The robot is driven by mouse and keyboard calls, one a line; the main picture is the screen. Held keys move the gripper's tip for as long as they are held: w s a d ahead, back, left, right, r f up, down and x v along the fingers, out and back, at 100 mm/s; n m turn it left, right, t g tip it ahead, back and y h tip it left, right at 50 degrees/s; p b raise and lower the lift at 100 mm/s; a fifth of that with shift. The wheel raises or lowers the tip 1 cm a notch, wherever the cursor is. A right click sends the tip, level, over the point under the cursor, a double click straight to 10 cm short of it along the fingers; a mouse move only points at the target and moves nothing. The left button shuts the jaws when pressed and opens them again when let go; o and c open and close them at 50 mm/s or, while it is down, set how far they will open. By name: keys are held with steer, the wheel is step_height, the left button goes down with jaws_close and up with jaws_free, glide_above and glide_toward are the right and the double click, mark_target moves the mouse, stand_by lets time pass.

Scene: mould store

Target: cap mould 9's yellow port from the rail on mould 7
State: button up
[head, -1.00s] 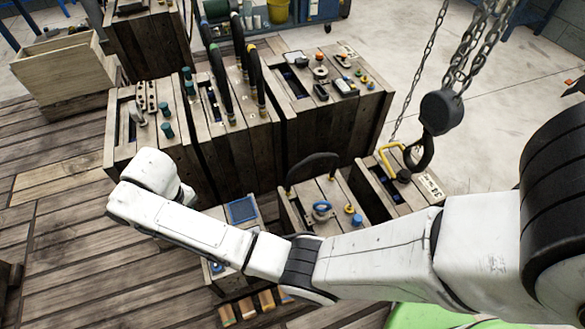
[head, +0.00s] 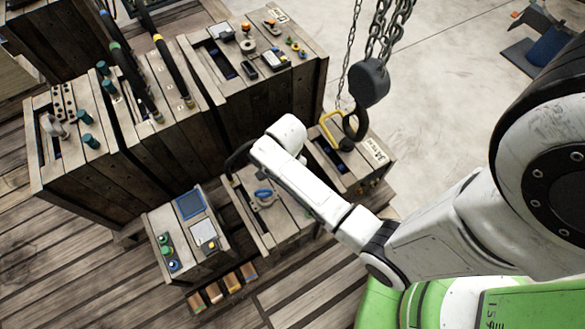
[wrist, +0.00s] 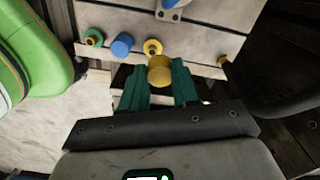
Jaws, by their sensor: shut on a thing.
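In the wrist view my gripper (wrist: 160,88) has green fingers shut on a yellow cap (wrist: 160,70). Just beyond the cap is a yellow ringed port (wrist: 152,47) on a pale plank surface. A blue cap (wrist: 122,45) and a green ringed port (wrist: 93,38) stand to its left. A small yellow piece (wrist: 223,61) is at the right edge of the planks. I cannot tell whether the held cap touches anything. In the head view my forearm hides the gripper, over a wooden mould with a blue ring (head: 263,194). I can read no mould number 7 or 9.
A mould with a yellow handle (head: 331,124) stands beside my arm, with a chain hook (head: 355,122) hanging over it. A black handle (wrist: 290,101) is close on the right in the wrist view. A low box with buttons (head: 190,235) stands front left.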

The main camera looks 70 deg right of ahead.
steer(key=shift+s+d+f+m, duration=0.1)
steer(key=shift+s+d+m, duration=0.05)
steer(key=shift+s+m, duration=0.45)
steer(key=shift+s+f, duration=0.2)
steer(key=shift+f, duration=0.05)
step_height(320, 180, down, 5)
steer(key=b, duration=0.5)
steer(key=shift+r+b, duration=0.15)
steer(key=shift+b, duration=0.2)
steer(key=shift+r+p, duration=0.15)
steer(key=shift+p, duration=0.3)
steer(key=shift+f, duration=1.1)
stand_by(1.2)
steer(key=o, duration=1.1)
